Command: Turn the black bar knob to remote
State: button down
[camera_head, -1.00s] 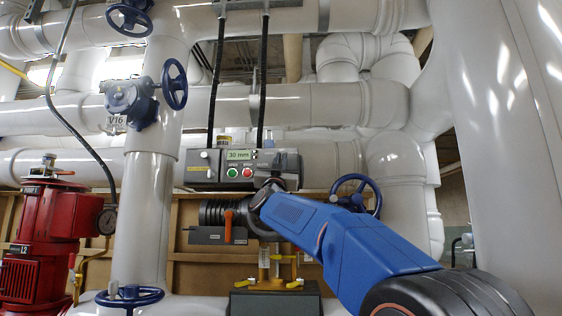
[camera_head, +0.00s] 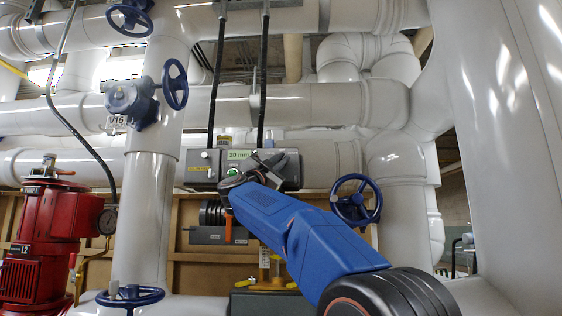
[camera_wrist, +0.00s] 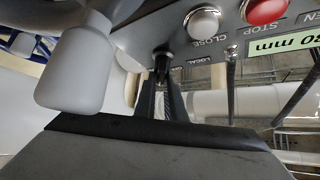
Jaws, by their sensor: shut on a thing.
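The control box (camera_head: 200,168) hangs on the pipework with a lit "30 mm" display (camera_head: 239,154). My gripper (camera_head: 268,165) is at the right part of its front and covers the knob there. In the wrist view the panel is upside down. The black bar knob (camera_wrist: 162,54) shows beside the "LOCAL" label, largely hidden by my gripper (camera_wrist: 163,80). My fingers are shut on the knob. Its exact angle is hard to tell.
A pale round button (camera_wrist: 203,23) marked CLOSE and a red STOP button (camera_wrist: 266,9) sit close by. A blue handwheel (camera_head: 355,201) stands right of my arm. Black cables (camera_head: 262,80) rise above the box. A red pump (camera_head: 40,240) is far left.

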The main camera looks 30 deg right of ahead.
dwell(0.3)
jog(key=c, duration=1.8)
grip_release()
jog(key=shift+c, duration=0.2)
jog(key=v, duration=1.7)
jog(key=shift+f, duration=0.2)
jog(key=shift+a, duration=0.1)
